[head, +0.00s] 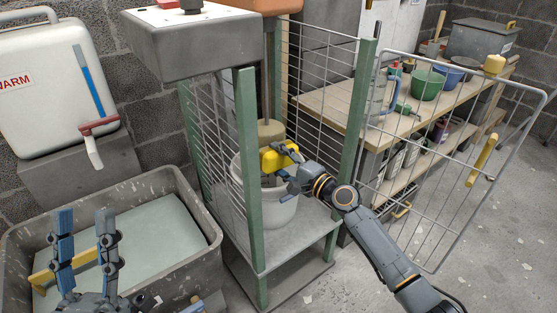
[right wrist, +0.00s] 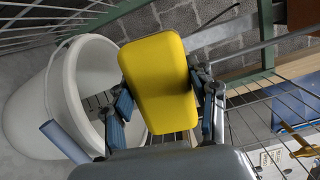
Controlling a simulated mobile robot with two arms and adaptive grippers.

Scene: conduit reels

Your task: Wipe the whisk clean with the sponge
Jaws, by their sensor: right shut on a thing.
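The yellow sponge (head: 277,157) is held in my right gripper (head: 286,165) inside the mixer cage. In the right wrist view the sponge (right wrist: 160,85) sits between the two fingers. The whisk's shaft (head: 266,85) hangs down from the mixer head. A tan, block-like part (head: 270,130) at its lower end is just above the sponge; I cannot tell whether they touch. The rest of the whisk is hidden or too small to tell. My left gripper (head: 86,245) is open, fingers apart, over the tub at the left.
A pale bucket (head: 247,185) stands on the cage floor below the sponge, also in the right wrist view (right wrist: 30,105). Green cage posts (head: 248,160) flank it. The wire door (head: 440,215) stands open at right. A grey tub (head: 205,205) holds pale liquid. A workbench (head: 335,102) stands behind.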

